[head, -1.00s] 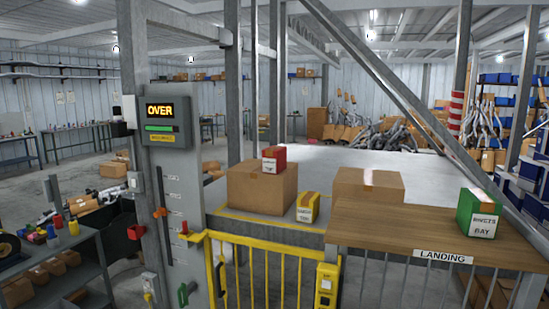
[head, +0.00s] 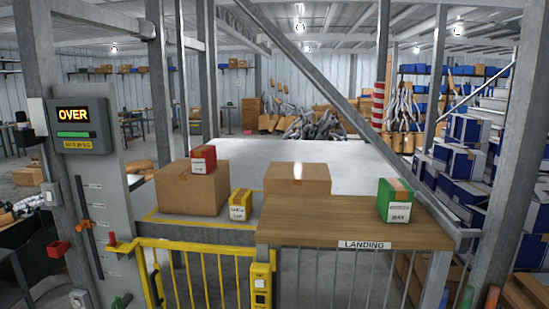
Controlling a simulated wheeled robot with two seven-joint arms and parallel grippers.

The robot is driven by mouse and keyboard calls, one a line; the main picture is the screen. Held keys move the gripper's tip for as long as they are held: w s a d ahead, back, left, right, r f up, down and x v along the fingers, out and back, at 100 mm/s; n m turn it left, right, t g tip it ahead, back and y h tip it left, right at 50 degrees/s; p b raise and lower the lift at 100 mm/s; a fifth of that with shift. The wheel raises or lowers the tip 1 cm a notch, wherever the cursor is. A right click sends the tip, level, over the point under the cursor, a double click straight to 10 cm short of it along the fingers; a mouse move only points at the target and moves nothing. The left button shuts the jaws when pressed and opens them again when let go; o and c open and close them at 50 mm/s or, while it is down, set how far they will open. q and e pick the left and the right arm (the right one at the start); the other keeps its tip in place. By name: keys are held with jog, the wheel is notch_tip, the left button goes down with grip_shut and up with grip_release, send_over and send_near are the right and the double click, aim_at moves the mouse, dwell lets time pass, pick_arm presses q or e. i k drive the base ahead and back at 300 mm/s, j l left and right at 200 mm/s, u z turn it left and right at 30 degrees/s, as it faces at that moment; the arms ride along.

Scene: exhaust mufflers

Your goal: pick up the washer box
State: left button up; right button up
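No box label clearly reads "washer" at this size. A small yellow box (head: 240,205) with a white label stands on the grey platform (head: 300,155), between two brown cartons. A small red box (head: 203,159) with a white label sits on top of the left brown carton (head: 190,188). A small green box (head: 396,201) with an orange-brown strip and white label stands on the wooden landing shelf (head: 330,222), near its right end. Neither of my grippers shows in the head view.
A second brown carton (head: 297,180) stands behind the shelf. A yellow gate (head: 195,250) and grey railings close off the front. A control post with a display (head: 73,115) reading "OVER" is at left. Blue-and-white boxes (head: 468,150) are stacked at right.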

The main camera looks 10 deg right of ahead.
aim_at(204, 158)
jog(key=i+j+z, duration=0.2)
jog(key=i+z, duration=0.2)
jog(key=i+j+z, duration=0.25)
jog(key=z, duration=0.15)
jog(key=i+j+z, duration=0.2)
jog(key=j+z, duration=0.25)
jog(key=i+j+z, duration=0.2)
jog(key=j+z, duration=0.2)
